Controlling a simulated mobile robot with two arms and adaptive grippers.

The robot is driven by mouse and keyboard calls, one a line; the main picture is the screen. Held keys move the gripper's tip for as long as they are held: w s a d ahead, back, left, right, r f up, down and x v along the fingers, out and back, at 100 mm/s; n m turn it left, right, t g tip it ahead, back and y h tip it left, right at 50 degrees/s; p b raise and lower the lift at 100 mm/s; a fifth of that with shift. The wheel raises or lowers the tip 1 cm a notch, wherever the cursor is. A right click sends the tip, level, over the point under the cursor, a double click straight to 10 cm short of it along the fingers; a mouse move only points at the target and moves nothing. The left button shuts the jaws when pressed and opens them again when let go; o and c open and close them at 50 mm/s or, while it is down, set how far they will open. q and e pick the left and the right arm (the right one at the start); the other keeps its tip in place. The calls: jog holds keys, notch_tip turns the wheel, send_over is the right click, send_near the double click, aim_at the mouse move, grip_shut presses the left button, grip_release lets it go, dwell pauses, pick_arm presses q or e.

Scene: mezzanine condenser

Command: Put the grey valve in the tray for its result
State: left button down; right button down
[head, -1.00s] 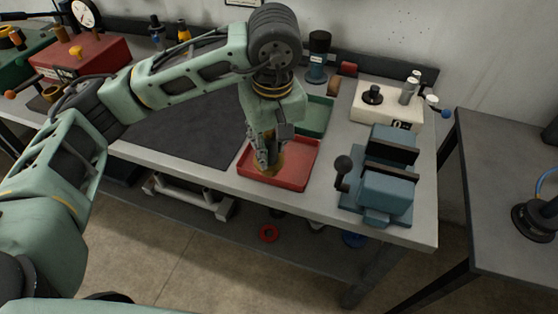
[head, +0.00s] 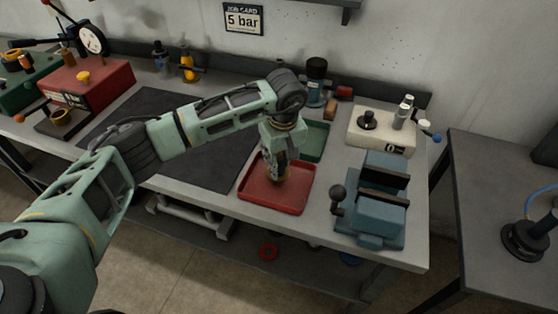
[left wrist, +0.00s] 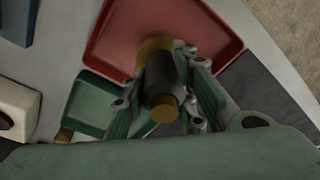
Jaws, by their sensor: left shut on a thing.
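My left gripper (head: 277,176) is over the red tray (head: 295,205), pointing down. In the left wrist view the gripper (left wrist: 168,95) is shut on the grey valve (left wrist: 160,80), which has a dark body and brass-coloured ends. The valve's far end is against the background of the red tray (left wrist: 110,32). I cannot tell whether it touches the tray floor. In the head view the fingers hide most of the valve. The green tray (head: 315,140) lies just behind the red one, and also shows in the left wrist view (left wrist: 88,103). My right gripper is out of view.
A blue vise (head: 378,205) stands right of the red tray. A cream device (head: 380,133) is behind it. A dark mat (head: 200,150) covers the bench to the left. A wall card (head: 243,18) reads "JOB CARD 5 bar". Red gauge equipment (head: 90,85) stands far left.

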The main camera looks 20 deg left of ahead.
pick_arm(q)
jog(key=shift+f, duration=0.85)
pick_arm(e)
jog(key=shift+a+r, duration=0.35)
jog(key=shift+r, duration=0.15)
pick_arm(q)
jog(key=shift+f, duration=0.1)
jog(key=c, duration=1.4)
grip_release()
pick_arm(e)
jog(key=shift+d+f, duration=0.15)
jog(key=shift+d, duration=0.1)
